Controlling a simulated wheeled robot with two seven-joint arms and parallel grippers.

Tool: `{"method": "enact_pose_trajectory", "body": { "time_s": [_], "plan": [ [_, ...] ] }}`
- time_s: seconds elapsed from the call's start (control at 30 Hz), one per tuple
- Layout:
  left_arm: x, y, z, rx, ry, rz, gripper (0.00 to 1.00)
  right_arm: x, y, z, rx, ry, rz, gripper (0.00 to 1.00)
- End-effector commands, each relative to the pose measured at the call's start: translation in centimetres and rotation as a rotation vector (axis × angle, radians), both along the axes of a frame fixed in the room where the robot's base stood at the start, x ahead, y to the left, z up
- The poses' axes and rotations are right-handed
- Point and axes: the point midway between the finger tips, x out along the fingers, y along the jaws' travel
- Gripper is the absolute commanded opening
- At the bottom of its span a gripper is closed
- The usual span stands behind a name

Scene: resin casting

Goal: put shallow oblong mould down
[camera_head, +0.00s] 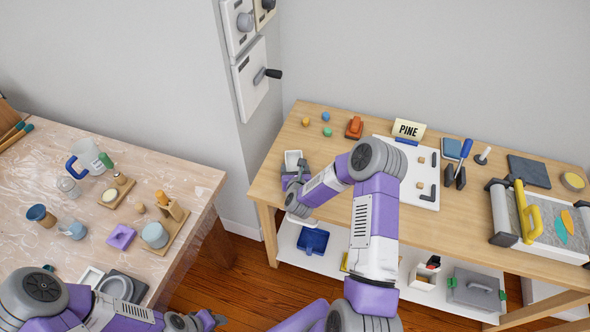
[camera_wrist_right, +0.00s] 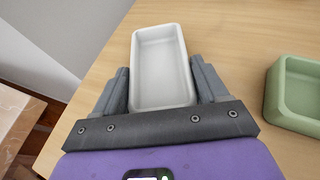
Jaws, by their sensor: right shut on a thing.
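The shallow oblong mould (camera_wrist_right: 163,68) is a pale grey-white open tray, held lengthwise between the two dark fingers of my right gripper (camera_wrist_right: 160,80). In the head view the mould (camera_head: 292,158) shows at the left end of the wooden bench, with my right gripper (camera_head: 294,176) just in front of it. It is over the bench top near its left edge; I cannot tell whether it touches the wood. My left gripper (camera_head: 213,319) is low in the head view, away from the mould, and its finger gap is unclear.
A green mould (camera_wrist_right: 297,92) lies on the bench right of the held one. Bare wood shows behind and beside the mould.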

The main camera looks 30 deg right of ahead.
Motion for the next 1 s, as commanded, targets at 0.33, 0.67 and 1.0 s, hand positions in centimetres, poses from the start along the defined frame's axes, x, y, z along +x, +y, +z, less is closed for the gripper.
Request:
{"method": "enact_pose_trajectory", "body": {
  "time_s": [0.33,0.67,1.0],
  "plan": [
    [0.0,0.0,-0.3,0.000,0.000,0.000,0.43,0.0,0.0,-0.2,0.000,0.001,0.000,0.98],
    [0.0,0.0,0.4,0.000,0.000,0.000,0.43,-0.2,0.1,0.3,0.001,0.002,0.000,0.98],
    [0.0,0.0,1.1,0.000,0.000,0.000,0.43,-5.6,2.8,2.7,0.002,0.002,0.002,0.98]
  ]
}}
